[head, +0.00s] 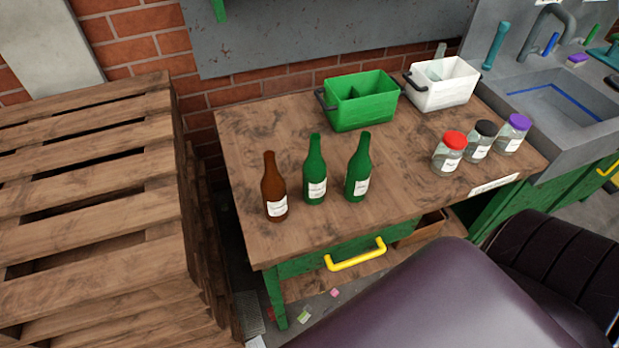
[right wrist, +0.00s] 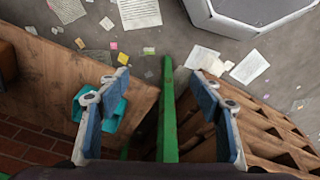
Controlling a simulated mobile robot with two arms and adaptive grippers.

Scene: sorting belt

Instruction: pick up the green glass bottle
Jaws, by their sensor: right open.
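Two green glass bottles stand upright on the wooden workbench (head: 290,145) in the head view. One green bottle (head: 315,170) is in the middle of the row, and the other green bottle (head: 358,168) is to its right. A brown bottle (head: 273,188) stands to their left. All three have white labels. My right gripper (right wrist: 160,85) shows in the right wrist view, with its blue-padded fingers wide apart and nothing held. No bottle shows in that view. My left gripper is in neither view.
A green bin (head: 361,112) and a white bin (head: 455,94) stand behind the bottles. Jars with red (head: 447,155), black (head: 481,141) and purple (head: 512,134) lids stand to the right, near a sink (head: 560,95). Wooden pallets (head: 90,240) are stacked at the left.

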